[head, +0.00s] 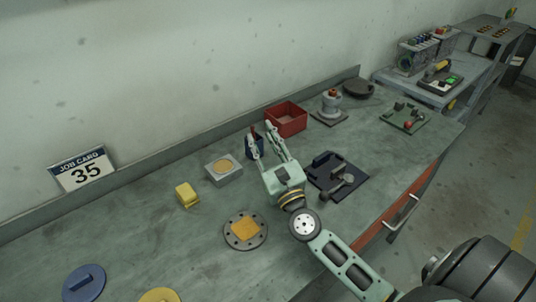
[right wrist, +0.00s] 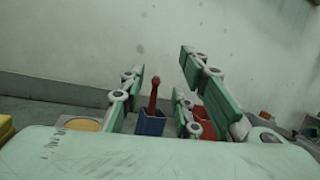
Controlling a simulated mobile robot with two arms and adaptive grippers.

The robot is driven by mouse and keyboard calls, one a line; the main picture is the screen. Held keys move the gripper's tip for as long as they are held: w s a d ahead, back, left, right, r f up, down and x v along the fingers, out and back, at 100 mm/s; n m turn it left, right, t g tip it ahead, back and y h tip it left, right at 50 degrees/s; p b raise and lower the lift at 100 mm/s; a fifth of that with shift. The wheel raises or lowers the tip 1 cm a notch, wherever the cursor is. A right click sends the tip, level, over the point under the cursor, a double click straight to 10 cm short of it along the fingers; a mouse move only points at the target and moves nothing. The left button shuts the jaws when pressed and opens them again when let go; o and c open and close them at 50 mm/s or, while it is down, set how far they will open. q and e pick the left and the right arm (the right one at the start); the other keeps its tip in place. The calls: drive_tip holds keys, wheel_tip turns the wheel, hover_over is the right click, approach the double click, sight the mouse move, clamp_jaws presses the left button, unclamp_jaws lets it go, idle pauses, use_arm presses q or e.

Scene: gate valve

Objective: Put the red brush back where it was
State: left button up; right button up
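The red brush (right wrist: 153,97) stands upright in a small blue holder (right wrist: 150,124) in the right wrist view. In the head view the blue holder (head: 260,151) is mostly behind my right gripper, with a bit of red at its top. My right gripper (head: 262,134) is open, its fingers spread at the holder. In the right wrist view the brush shows between the open fingers, and nothing is clamped. I cannot tell whether a finger touches the holder. My left gripper is not in view.
A red bin (head: 287,119) stands just behind the holder. A grey block with a tan disc (head: 223,169) and a yellow block (head: 187,195) lie left. A dark fixture (head: 337,176) is right of the gripper. A round flange (head: 245,230) lies in front.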

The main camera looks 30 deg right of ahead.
drive_tip(key=v, duration=0.3)
drive_tip(key=shift+s+f+b, duration=0.1)
drive_tip(key=shift+s+b, duration=0.2)
drive_tip(key=shift+b, duration=0.1)
